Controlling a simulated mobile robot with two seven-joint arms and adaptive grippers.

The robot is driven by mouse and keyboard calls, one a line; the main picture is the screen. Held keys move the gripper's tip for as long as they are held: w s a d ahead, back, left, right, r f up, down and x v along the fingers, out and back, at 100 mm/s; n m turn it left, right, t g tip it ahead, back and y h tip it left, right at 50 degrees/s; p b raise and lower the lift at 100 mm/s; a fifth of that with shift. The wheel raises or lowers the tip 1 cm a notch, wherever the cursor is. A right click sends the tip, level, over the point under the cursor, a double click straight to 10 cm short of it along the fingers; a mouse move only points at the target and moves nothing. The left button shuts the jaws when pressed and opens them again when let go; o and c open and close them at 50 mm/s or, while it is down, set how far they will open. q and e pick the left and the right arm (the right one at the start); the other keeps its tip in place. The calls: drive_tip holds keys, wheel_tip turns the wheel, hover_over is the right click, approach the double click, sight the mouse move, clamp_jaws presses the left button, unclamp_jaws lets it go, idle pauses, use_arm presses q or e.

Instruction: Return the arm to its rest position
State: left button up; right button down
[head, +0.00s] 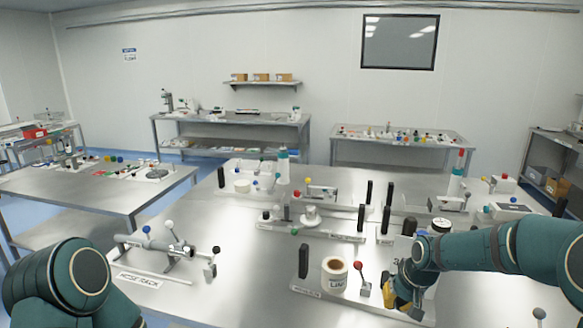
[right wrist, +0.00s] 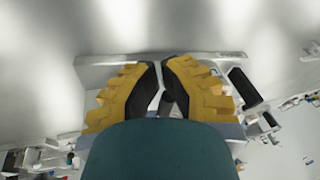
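My right arm reaches in from the right in the head view. Its yellow-fingered gripper (head: 392,300) points down at the right end of a pale fixture plate (head: 345,302) on the near steel table. In the right wrist view the two yellow fingers with black pads (right wrist: 162,64) almost meet at their tips, and I see no object clearly held between them. A narrow grey strip shows between the pads. My left arm shows only as a rounded teal link at the lower left; its gripper is out of view.
Near the right gripper stand a white label roll (head: 335,275), a red-knobbed lever (head: 361,276) and a black upright block (head: 303,261). A grey roller fixture (head: 160,245) sits at the left of the table (head: 225,285). Bare steel lies between them.

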drive_tip(key=s+a+f+y+b, duration=0.1)
drive_tip(key=s+a+f+b, duration=0.1)
drive_tip(key=s+a+f, duration=0.6)
drive_tip(key=s+a+f+y+b, duration=0.1)
drive_tip(key=s+a+f, duration=0.25)
drive_tip(key=f, duration=0.75)
use_arm(q)
wheel_tip(320, 180, down, 7)
drive_tip(key=s+b, duration=0.1)
drive_tip(key=b, duration=0.2)
drive_tip(key=shift+d, duration=0.15)
use_arm(e)
drive_tip(key=s+a+f, duration=0.2)
drive_tip(key=s+f, duration=0.2)
drive_tip(key=s, duration=0.2)
drive_tip(key=s+a+f+g, duration=0.1)
drive_tip(key=s+f, duration=0.3)
drive_tip(key=s, duration=0.3)
drive_tip(key=shift+a+f+m, duration=0.15)
drive_tip(key=shift+a+m, duration=0.25)
